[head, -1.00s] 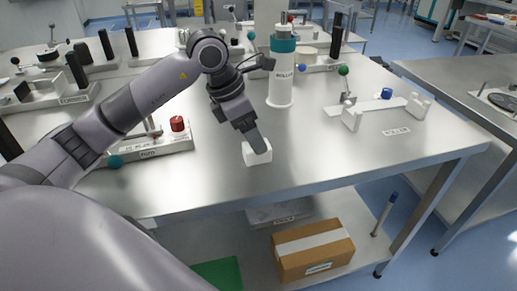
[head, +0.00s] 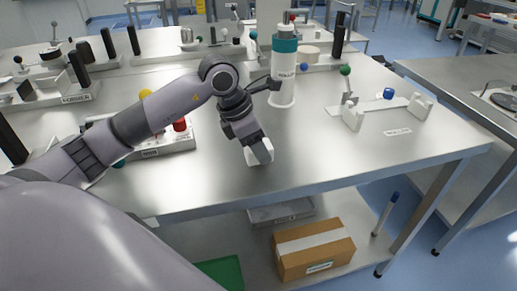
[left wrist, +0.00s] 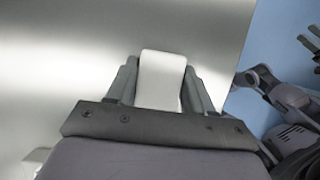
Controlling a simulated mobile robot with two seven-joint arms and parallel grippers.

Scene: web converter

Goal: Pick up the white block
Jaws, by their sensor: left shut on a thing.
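The white block (head: 262,159) is near the front edge of the steel table, under my left gripper (head: 260,150) in the head view. In the left wrist view the white block (left wrist: 162,78) sits between the two dark fingers of my left gripper (left wrist: 160,85), which are shut on it. The gripper hides part of the block in the head view. I cannot tell whether the block touches the table.
A white and teal cylinder (head: 283,75) stands behind the block. A white fixture (head: 385,107) with a blue knob is to the right. A tray with a red knob (head: 180,125) is partly behind my left arm. A cardboard box (head: 313,250) is on the lower shelf.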

